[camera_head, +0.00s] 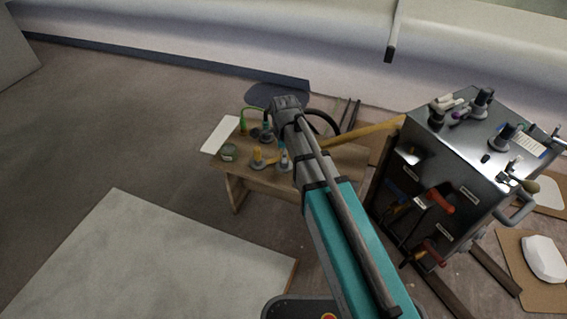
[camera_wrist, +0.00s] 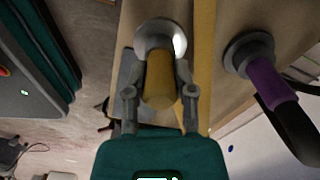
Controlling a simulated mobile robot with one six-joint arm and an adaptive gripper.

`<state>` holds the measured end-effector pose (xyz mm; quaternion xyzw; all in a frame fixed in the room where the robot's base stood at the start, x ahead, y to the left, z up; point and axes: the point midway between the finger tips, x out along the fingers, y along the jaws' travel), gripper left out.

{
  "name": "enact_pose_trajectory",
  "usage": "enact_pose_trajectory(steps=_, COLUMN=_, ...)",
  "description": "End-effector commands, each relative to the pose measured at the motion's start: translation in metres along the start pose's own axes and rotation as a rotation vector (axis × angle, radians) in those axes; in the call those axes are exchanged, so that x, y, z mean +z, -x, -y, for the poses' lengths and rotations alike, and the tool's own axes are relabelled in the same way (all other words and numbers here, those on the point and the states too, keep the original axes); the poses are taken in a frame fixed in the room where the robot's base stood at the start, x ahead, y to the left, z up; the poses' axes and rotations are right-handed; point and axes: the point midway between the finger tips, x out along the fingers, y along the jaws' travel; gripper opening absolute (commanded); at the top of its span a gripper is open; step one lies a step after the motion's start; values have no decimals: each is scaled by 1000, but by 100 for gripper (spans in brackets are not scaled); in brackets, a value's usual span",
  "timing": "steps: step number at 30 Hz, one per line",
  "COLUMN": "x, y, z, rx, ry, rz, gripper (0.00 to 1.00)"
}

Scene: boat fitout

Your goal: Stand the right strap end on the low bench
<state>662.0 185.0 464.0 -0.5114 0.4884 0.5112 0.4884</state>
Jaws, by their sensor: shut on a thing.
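My gripper (camera_wrist: 158,98) is shut on a mustard-yellow cylindrical grip with a round, shiny metal base (camera_wrist: 160,38), which I take to be the right strap end (camera_wrist: 158,78). Its base is over the wooden top of the low bench (camera_wrist: 228,20); I cannot tell whether it touches. A flat yellow strap (camera_wrist: 203,60) runs just right of the held piece. In the head view the low bench (camera_head: 228,166) is in the middle, and my arm hides the gripper. Another yellow grip on a grey base (camera_head: 257,155) stands on the bench there.
A purple grip on a grey base (camera_wrist: 262,75) with a black hose stands close right in the wrist view. A green jar (camera_head: 228,152) and a green-hosed fitting (camera_head: 243,126) share the bench. A metal tool cabinet (camera_head: 450,165) is to the right. A pale slab (camera_head: 140,260) is at front left.

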Motion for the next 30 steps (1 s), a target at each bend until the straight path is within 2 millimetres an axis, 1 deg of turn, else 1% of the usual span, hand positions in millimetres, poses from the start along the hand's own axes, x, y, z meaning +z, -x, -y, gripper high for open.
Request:
enact_pose_trajectory(steps=7, x=0, y=0, z=0, rx=0, ry=0, rz=0, gripper=0)
enact_pose_trajectory(steps=11, x=1, y=-4, z=2, rx=0, ry=0, rz=0, gripper=0)
enact_pose_trajectory(steps=15, x=4, y=-13, z=9, rx=0, ry=0, rz=0, gripper=0)
enact_pose_trajectory(steps=24, x=2, y=-36, z=8, rx=0, ry=-1, rz=0, gripper=0)
enact_pose_trajectory(steps=30, x=2, y=-40, z=8, rx=0, ry=-1, rz=0, gripper=0)
